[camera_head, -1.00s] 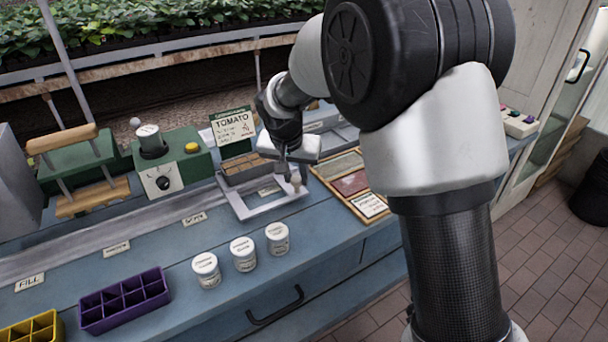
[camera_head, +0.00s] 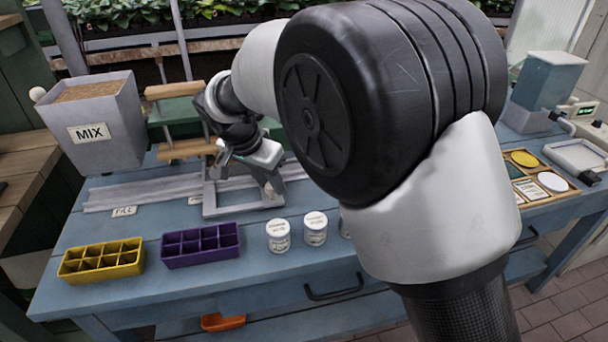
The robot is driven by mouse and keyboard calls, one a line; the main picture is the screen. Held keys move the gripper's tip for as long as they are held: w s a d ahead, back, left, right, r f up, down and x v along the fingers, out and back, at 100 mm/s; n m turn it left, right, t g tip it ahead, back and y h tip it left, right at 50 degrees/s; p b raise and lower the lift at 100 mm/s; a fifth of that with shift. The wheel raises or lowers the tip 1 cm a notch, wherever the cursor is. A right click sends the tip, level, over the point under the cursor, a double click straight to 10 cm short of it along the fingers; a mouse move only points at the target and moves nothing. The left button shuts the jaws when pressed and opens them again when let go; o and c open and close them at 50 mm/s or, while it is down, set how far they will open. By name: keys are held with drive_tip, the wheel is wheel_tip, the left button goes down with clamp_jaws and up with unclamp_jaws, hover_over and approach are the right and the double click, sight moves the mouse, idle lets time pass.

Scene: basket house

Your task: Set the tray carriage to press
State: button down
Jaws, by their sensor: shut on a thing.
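The tray carriage (camera_head: 240,208) is a grey open metal frame on the long flat rail (camera_head: 140,193). My gripper (camera_head: 270,184) is shut on the carriage near its right front side; the exact grip point is small and partly hidden. The carriage stands in front of the press (camera_head: 172,110), a green unit with a wooden top handle and a lower wooden block. The FILL label (camera_head: 124,211) lies left of the carriage. A second label (camera_head: 195,200) is at the carriage's left edge, its text unreadable.
The grey MIX hopper (camera_head: 91,130) stands at the rail's left end. Yellow (camera_head: 102,262) and purple (camera_head: 200,246) cell trays and white tins (camera_head: 278,236) stand along the front edge. My arm hides the table's middle right. The rail between FILL and the carriage is clear.

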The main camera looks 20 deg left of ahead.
drive_tip(key=s+a, duration=0.2)
drive_tip(key=a, duration=0.1)
drive_tip(key=s+a+p, duration=0.1)
drive_tip(key=s+a, duration=0.1)
drive_tip(key=a, duration=0.1)
drive_tip(key=s+a, duration=0.2)
drive_tip(key=a, duration=0.1)
drive_tip(key=c, duration=1.4)
unclamp_jaws()
drive_tip(key=shift+c, duration=0.2)
drive_tip(key=p+v, duration=0.4)
drive_tip(key=v, duration=1.3)
drive_tip(key=shift+r, duration=0.25)
